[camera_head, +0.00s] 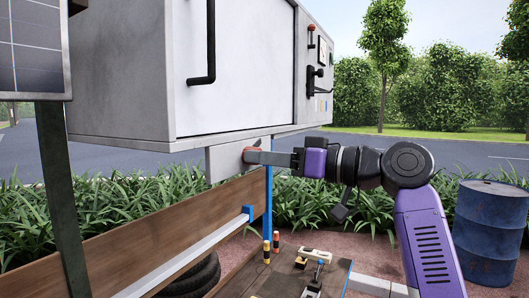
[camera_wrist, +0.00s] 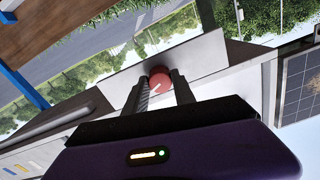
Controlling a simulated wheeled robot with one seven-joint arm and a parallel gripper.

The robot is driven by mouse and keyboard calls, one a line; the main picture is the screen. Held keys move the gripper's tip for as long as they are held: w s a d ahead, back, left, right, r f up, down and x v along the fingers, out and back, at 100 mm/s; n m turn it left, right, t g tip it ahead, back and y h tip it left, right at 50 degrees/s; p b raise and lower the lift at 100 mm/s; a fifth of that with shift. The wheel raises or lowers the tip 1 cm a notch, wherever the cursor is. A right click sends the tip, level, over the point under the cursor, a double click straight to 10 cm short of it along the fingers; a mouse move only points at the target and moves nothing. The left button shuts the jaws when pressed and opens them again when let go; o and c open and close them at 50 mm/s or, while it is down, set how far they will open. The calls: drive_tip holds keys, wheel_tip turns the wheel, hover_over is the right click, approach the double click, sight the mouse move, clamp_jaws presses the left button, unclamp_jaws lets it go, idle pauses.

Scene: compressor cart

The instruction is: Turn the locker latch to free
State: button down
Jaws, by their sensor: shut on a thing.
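A red round knob, which looks like the locker latch (camera_head: 247,154), sits on a grey plate (camera_head: 221,163) under the front edge of the large grey cabinet (camera_head: 240,62). My gripper (camera_head: 254,157) reaches it from the right with its fingers level. In the wrist view the red latch (camera_wrist: 160,74) lies between my two fingertips (camera_wrist: 160,85), which are shut on its sides. A pale mark shows on its face, slanting in that view. The fingers partly hide the latch in the head view.
The cabinet has a black bar handle (camera_head: 210,45) and a red-topped lever (camera_head: 311,36) on its side panel. Below is a wooden board (camera_head: 160,220) and a bench with small tools (camera_head: 312,272). A blue barrel (camera_head: 487,232) stands at right.

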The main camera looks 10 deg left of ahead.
drive_tip(key=shift+m+p, duration=0.95)
drive_tip(key=shift+m, duration=1.25)
drive_tip(key=c, duration=1)
unclamp_jaws()
drive_tip(key=shift+c, duration=0.2)
drive_tip(key=shift+d, duration=0.1)
drive_tip(key=b+v, duration=0.2)
drive_tip(key=v, duration=0.5)
drive_tip(key=shift+s+d+b, duration=0.15)
drive_tip(key=shift+d+b, duration=0.15)
drive_tip(key=shift+b, duration=0.05)
